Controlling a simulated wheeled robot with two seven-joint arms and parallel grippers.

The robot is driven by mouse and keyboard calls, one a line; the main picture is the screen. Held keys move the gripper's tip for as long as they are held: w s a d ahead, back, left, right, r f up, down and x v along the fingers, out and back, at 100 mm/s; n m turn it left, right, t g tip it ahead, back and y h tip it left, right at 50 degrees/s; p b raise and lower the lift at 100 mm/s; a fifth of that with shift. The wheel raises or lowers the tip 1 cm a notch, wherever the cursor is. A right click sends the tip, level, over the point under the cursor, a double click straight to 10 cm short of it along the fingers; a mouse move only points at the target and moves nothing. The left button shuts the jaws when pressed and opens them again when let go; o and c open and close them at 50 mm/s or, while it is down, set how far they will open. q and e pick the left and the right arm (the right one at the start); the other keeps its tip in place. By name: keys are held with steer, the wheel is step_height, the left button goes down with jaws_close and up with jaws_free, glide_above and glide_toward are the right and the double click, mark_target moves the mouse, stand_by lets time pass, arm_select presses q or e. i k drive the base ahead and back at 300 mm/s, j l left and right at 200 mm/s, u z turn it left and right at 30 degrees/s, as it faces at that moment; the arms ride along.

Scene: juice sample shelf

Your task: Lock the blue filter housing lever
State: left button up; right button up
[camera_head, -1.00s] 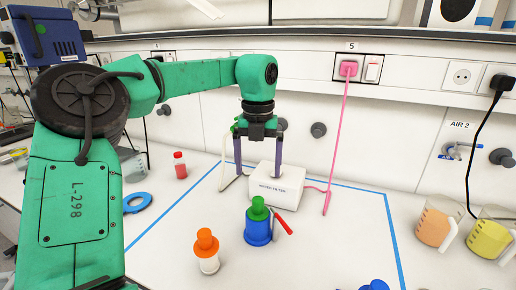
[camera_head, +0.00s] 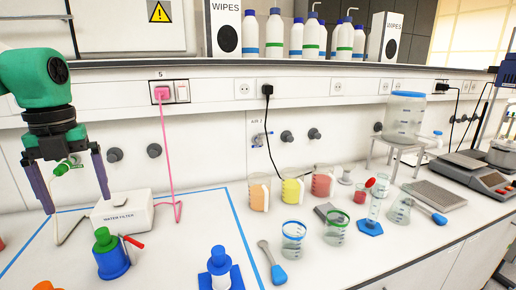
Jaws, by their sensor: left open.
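The blue filter housing (camera_head: 112,262) with a green cap (camera_head: 104,240) stands upright on the bench at lower left. Its red lever (camera_head: 134,242) sticks out at the right side of the top and slopes down to the right. My left gripper (camera_head: 72,185) is open and empty, pointing down, up and to the left of the housing and apart from it. The white box marked WATER FILTER (camera_head: 123,212) sits just behind the housing, to the right of the gripper. My right gripper is not in view.
A blue bottle-like part (camera_head: 219,265) stands right of the housing; an orange cap (camera_head: 47,286) shows at the bottom edge. A pink cable (camera_head: 163,150) hangs from the wall socket to the bench. Jugs (camera_head: 292,188) and beakers (camera_head: 293,238) stand further right.

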mark_target(140, 246)
steer(key=k+l, duration=0.9)
steer(key=l, duration=0.1)
